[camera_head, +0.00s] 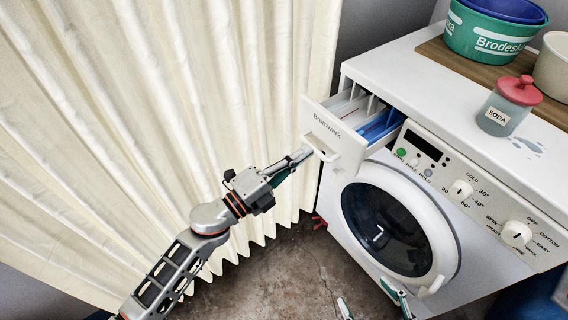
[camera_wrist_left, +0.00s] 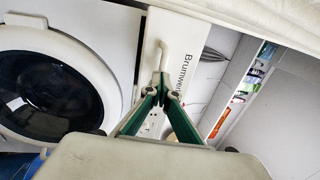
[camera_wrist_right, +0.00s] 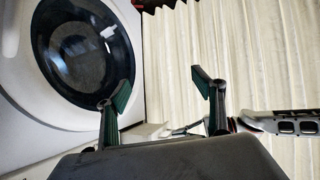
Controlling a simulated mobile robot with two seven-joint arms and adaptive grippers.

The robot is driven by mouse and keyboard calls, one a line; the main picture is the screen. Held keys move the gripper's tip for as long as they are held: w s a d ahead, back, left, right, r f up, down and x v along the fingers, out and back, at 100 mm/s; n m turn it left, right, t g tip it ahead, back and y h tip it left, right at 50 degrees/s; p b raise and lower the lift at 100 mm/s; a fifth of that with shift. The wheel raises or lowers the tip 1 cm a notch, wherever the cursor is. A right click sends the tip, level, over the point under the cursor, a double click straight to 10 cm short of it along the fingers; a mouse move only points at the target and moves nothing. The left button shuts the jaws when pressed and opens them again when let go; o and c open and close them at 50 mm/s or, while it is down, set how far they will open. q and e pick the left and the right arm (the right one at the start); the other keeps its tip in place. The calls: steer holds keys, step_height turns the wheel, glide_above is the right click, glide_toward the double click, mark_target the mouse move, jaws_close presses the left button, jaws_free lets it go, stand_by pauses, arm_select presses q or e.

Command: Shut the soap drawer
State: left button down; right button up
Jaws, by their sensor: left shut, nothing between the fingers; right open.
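The white soap drawer (camera_head: 338,137) sticks out of the top left of the washing machine (camera_head: 344,220), with its inner compartments showing. Its front, with a handle and lettering, also shows in the left wrist view (camera_wrist_left: 178,50). My left gripper (camera_head: 306,152) is shut and empty, with its tips at the handle on the drawer front; I cannot tell whether they touch it. In the left wrist view the closed fingertips (camera_wrist_left: 160,80) lie at the lower end of the handle. My right gripper (camera_wrist_right: 165,85) is open and empty, low in front of the machine's round door (camera_head: 390,235).
On the machine top stand a soda jar (camera_head: 509,105), green and blue tubs (camera_head: 490,33) on a wooden board (camera_head: 460,62), and a cream pot (camera_head: 553,66). A cream curtain (camera_head: 200,90) hangs at left. Bare floor (camera_head: 290,270) lies below.

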mark_target(322, 144)
arm_select(q)
steer(key=x, duration=0.2)
steer(key=f+x, duration=0.1)
steer(key=x, duration=0.1)
steer(key=b+x, duration=0.1)
steer(key=x, duration=0.1)
steer(key=shift+w+d+f, duration=0.15)
steer(key=shift+d+f, duration=0.05)
steer(key=shift+d, duration=0.2)
steer(key=x, duration=0.3)
steer(key=f+b+x, duration=0.1)
steer(key=x, duration=0.1)
steer(key=shift+w+d+r, duration=0.1)
steer(key=shift+w+d, duration=0.25)
steer(key=shift+d, duration=0.1)
steer(key=shift+r, duration=0.2)
arm_select(e)
steer(key=shift+w+a+r+m+y, duration=0.15)
steer(key=shift+w+a+r, duration=0.15)
steer(key=shift+a+r, duration=0.25)
steer(key=shift+w+a+r+m+y, duration=0.15)
steer(key=shift+w+a+r, duration=0.15)
steer(key=shift+a, duration=0.4)
steer(key=shift+s+d+f, duration=0.1)
steer(key=shift+s+f, duration=0.05)
steer(key=shift+f, duration=0.05)
